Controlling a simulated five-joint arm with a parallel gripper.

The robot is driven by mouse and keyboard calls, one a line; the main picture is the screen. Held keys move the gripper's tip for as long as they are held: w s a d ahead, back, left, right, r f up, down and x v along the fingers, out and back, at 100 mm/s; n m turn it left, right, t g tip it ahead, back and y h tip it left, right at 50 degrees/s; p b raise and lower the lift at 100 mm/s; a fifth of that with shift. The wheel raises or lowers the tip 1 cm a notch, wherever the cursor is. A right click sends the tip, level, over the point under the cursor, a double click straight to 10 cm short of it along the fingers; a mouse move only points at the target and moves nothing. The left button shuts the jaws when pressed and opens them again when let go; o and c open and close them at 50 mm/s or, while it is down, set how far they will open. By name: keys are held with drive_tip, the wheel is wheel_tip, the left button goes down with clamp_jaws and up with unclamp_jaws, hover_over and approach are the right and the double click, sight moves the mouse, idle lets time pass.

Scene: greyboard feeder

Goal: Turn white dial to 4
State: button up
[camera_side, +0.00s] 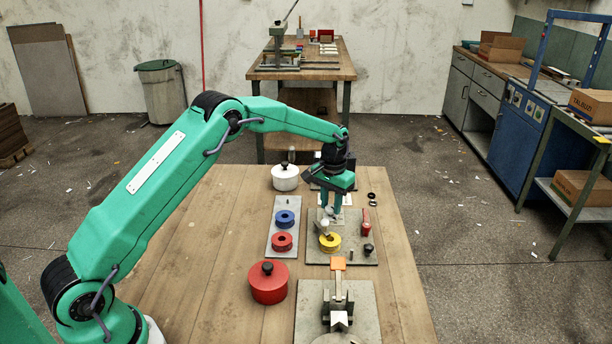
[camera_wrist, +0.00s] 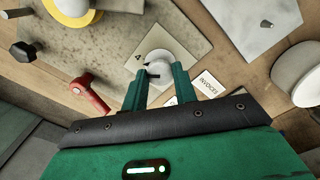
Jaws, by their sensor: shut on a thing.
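The white dial (camera_wrist: 159,62) sits on a pale square plate (camera_wrist: 187,35) on the grey board. In the side view my gripper (camera_side: 331,208) points down at the plate, and the fingers hide much of the dial.
A red-handled lever (camera_side: 366,222), a black knob (camera_side: 368,249) and a yellow ring (camera_side: 330,242) are close by on the same board. Blue (camera_side: 285,218) and red (camera_side: 282,242) rings lie to the left.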

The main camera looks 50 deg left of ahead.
sight(331, 207)
drive_tip(key=shift+m, duration=1.5)
drive_tip(key=shift+r, duration=0.1)
drive_tip(key=o, duration=1)
wheel_tip(331, 207, up, 7)
drive_tip(key=shift+f, duration=0.15)
drive_tip(key=shift+r, duration=0.55)
